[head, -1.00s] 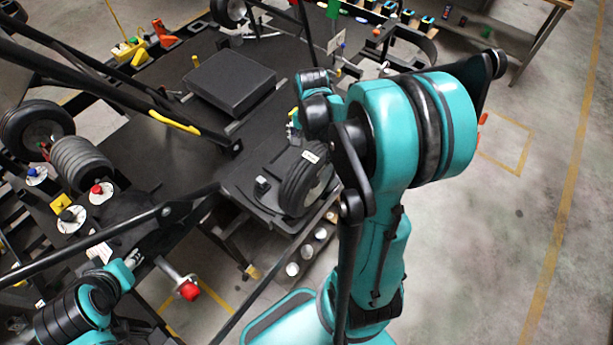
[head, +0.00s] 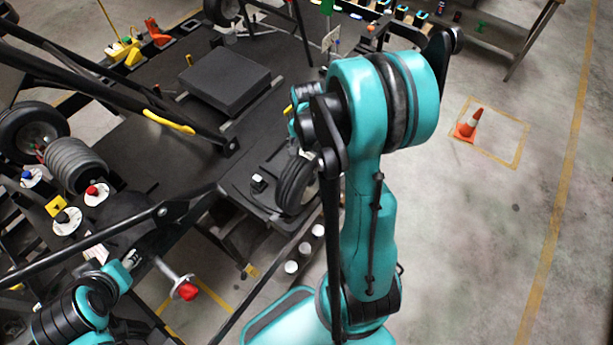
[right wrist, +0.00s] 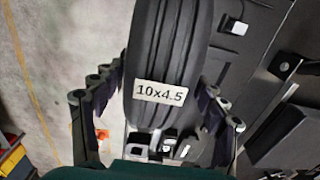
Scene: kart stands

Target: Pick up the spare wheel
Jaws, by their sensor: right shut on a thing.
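The spare wheel (head: 297,186) is a black tyre standing upright on a dark platform at the near edge of the kart stand, partly hidden by my right arm in the head view. In the right wrist view the tyre (right wrist: 172,45) fills the middle and bears a white "10x4.5" label. My right gripper (right wrist: 162,88) has its fingers on both sides of the tyre and is shut on it. In the head view the right fingers are hidden behind the arm. My left arm shows at lower left, but I cannot make out its gripper.
A black box (head: 224,80) lies on the stand behind the wheel. Another wheel and a ribbed tyre (head: 77,165) are at left. A red-ended spindle (head: 186,290) sticks out at the front. An orange cone (head: 469,125) stands on open floor at right.

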